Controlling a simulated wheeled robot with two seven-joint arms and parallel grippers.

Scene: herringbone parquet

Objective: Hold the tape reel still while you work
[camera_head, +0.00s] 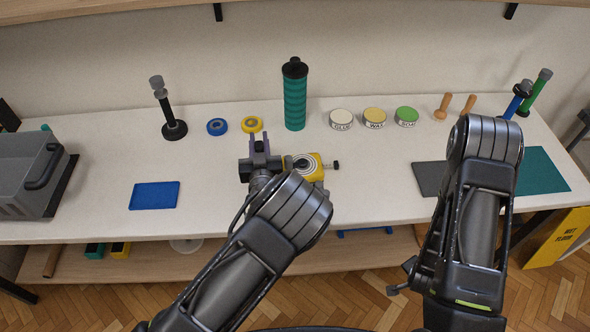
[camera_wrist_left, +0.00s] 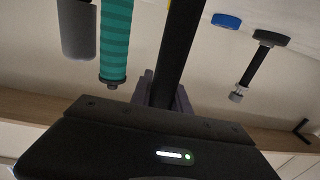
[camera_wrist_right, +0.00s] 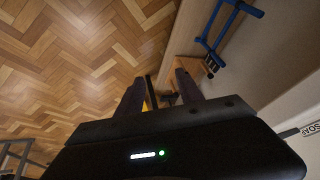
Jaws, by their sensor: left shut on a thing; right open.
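The tape reel (camera_head: 311,165) is a yellow case with a round pale face and dark parts, on the white bench near the middle. My left gripper (camera_head: 260,150) is at its left side, shut on a dark part of it. The left wrist view shows a dark bar (camera_wrist_left: 181,55) between the left fingers, with a sliver of yellow beside it. The exact grip is partly hidden by my arm. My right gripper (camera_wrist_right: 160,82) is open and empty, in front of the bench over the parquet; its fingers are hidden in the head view.
A teal bottle (camera_head: 295,100), a yellow tape roll (camera_head: 251,131) and a blue tape roll (camera_head: 217,127) stand behind the reel. Several labelled tins (camera_head: 374,117) stand right of the bottle. A blue mat (camera_head: 154,196) lies left. A yellow wet-floor sign (camera_head: 557,238) stands right.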

